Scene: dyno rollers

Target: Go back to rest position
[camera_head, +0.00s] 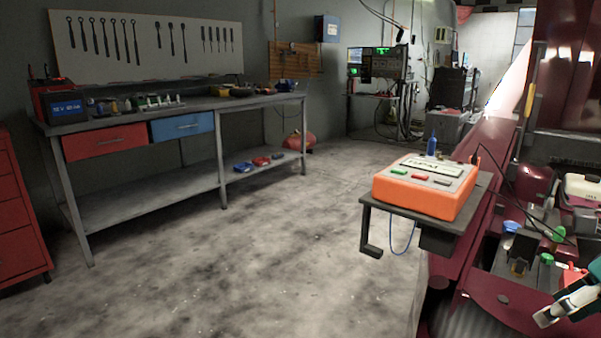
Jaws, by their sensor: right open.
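My right gripper (558,308) shows at the bottom right corner, with pale fingers and a dark green part of its arm behind. It is open, and I see nothing between its fingers. It is over the dark red machine (481,284), near the engine parts; I cannot tell the exact gap. My left gripper is out of the picture.
An orange control box (425,202) with buttons sits on a grey shelf (378,205) fixed to the machine. A blue bottle (432,145) stands behind the box. A workbench (200,108) stands along the left wall, beside a red cabinet (18,225). The concrete floor between is clear.

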